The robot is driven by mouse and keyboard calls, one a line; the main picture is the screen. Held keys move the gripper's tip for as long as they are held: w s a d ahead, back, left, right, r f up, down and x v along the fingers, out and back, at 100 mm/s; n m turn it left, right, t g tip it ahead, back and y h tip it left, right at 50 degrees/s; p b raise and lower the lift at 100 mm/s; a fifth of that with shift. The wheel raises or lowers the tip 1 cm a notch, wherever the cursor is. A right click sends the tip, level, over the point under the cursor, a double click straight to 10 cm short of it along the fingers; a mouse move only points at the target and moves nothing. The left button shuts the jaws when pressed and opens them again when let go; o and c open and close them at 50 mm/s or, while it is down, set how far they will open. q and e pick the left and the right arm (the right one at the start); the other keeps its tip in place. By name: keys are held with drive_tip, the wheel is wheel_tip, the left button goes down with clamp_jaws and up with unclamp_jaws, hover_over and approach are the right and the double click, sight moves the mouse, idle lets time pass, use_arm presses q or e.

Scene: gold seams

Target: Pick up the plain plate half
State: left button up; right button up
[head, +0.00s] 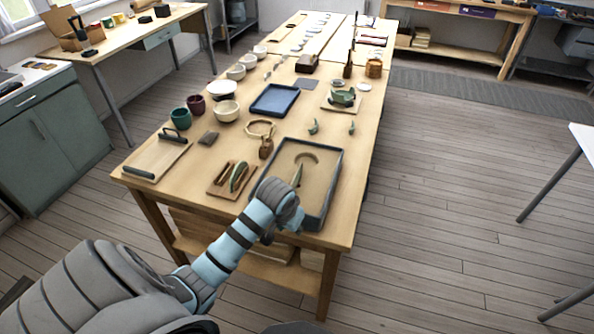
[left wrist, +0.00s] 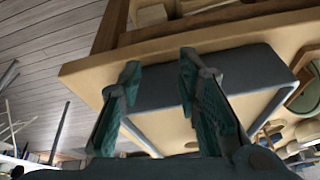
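A green plate half (head: 239,177) with a pale edge stands upright in a small wooden rack (head: 217,190), left of the sand tray (head: 331,185). I cannot tell whether it is the plain half. A green, pale-edged piece, apparently the same, shows at the right edge of the left wrist view (left wrist: 303,97). My left gripper (head: 297,174) is over the near left part of the tray, right of the rack. In the left wrist view its two teal fingers (left wrist: 159,66) are apart with nothing between them. My right gripper is in neither view.
The sand in the tray bears a curved mark. Behind are a blue tray (head: 274,100), a wooden ring (head: 261,128) and small green shards (head: 314,127). Cups and bowls (head: 227,110) line the left side, with a handled board (head: 157,160) at the near left corner.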

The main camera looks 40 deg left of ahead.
use_arm(q)
drive_tip(key=w+a+r, duration=0.2)
drive_tip(key=w+r, duration=0.1)
drive_tip(key=r, duration=0.5)
drive_tip(key=n, duration=0.3)
approach(294, 177)
drive_tip(key=b+x, duration=0.3)
drive_tip(key=x, duration=0.6)
drive_tip(key=shift+w+f, duration=0.1)
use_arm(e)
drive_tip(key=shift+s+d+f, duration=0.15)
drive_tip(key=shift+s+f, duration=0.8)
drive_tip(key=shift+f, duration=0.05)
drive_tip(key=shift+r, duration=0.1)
use_arm(q)
drive_tip(key=shift+f, duration=0.15)
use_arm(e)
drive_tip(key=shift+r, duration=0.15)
use_arm(q)
clamp_jaws()
